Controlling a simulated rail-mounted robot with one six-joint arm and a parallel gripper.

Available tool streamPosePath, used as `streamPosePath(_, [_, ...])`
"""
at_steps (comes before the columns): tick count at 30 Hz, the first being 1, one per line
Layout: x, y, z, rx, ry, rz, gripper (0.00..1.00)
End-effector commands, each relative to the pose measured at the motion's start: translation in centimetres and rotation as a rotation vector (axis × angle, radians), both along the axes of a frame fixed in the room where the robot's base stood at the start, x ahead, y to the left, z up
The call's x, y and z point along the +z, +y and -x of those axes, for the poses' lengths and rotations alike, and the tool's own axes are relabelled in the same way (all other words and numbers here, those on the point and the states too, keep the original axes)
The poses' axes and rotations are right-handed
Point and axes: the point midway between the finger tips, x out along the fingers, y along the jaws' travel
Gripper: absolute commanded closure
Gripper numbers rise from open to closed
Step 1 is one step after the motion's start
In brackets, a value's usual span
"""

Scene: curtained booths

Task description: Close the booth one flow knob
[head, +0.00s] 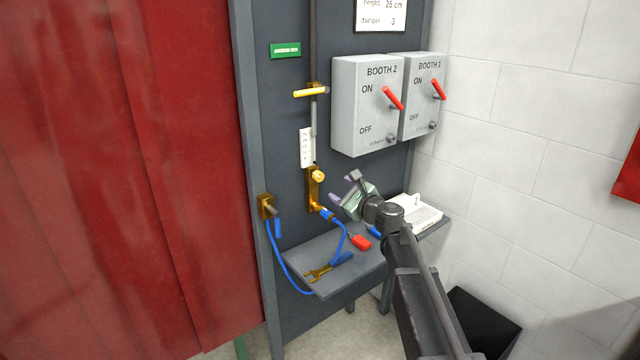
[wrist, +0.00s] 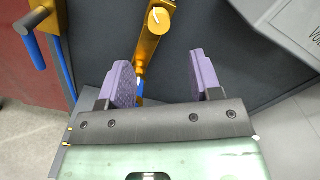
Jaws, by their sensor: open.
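A brass flow knob (head: 318,177) sits on a brass valve block (head: 314,200) on the dark panel, below a white scale (head: 307,147). In the wrist view the knob (wrist: 160,17) is at the top centre, with a pale line on its face, and the brass block (wrist: 147,55) runs down from it. My gripper (head: 342,189) is open and empty, to the right of the knob and slightly below it. In the wrist view the purple fingers of my gripper (wrist: 161,65) stand apart, with the knob beyond their tips and apart from them. The block's lower end is partly behind the left finger.
A yellow lever (head: 311,92) crosses the pipe above. Grey BOOTH 2 (head: 345,115) and BOOTH 1 (head: 410,120) switch boxes with red levers are at upper right. A red curtain (head: 120,150) hangs left.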

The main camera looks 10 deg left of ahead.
Motion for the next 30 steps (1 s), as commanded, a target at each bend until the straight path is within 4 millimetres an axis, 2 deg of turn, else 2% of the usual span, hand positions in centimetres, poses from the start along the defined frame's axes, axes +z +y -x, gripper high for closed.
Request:
streamPosePath(8, [0.0, 0.5, -0.5, -0.002, 0.022, -0.018, 0.42])
streamPosePath(21, [0.0, 6.8, -7.1, 0.0, 0.021, -0.015, 0.42])
streamPosePath(30, [0.0, 7.4, -7.6, -0.002, 0.02, -0.014, 0.42])
